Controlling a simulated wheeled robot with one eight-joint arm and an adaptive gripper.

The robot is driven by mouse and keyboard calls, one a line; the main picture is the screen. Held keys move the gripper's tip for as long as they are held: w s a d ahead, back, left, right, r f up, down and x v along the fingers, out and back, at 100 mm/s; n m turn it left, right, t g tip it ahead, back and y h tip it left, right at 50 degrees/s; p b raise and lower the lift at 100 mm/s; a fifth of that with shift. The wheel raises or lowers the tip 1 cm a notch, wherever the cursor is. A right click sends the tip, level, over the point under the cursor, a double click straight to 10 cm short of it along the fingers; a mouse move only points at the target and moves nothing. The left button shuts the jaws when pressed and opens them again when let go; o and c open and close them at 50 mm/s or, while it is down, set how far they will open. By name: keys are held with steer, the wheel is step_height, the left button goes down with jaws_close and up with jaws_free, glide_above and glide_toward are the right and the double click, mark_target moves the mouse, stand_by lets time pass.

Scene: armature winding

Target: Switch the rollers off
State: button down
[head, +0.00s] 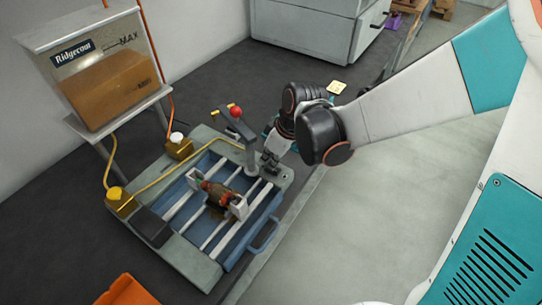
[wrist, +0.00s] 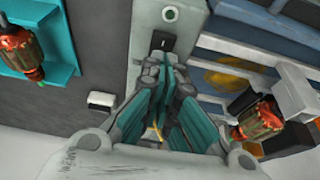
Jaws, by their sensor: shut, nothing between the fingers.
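In the wrist view a small black switch (wrist: 163,42) sits on the grey-green machine panel (wrist: 146,22), just beyond my fingertips. A round pale-ringed button or lamp (wrist: 170,14) lies above it. My gripper (wrist: 165,66) is shut and empty, its fingertips close to the switch; I cannot tell whether they touch it.
A post with a red-knobbed lever (head: 236,112) stands beside my gripper. A Ridgecour tank (head: 105,85) with brown contents stands at the back left, with yellow hoses. Another armature (wrist: 22,50) sits on a teal holder in the wrist view.

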step_height(320, 180, up, 13)
steer(key=p, duration=0.5)
steer(key=shift+s+d, duration=0.25)
steer(key=shift+s, duration=0.1)
steer(key=shift+r, duration=0.1)
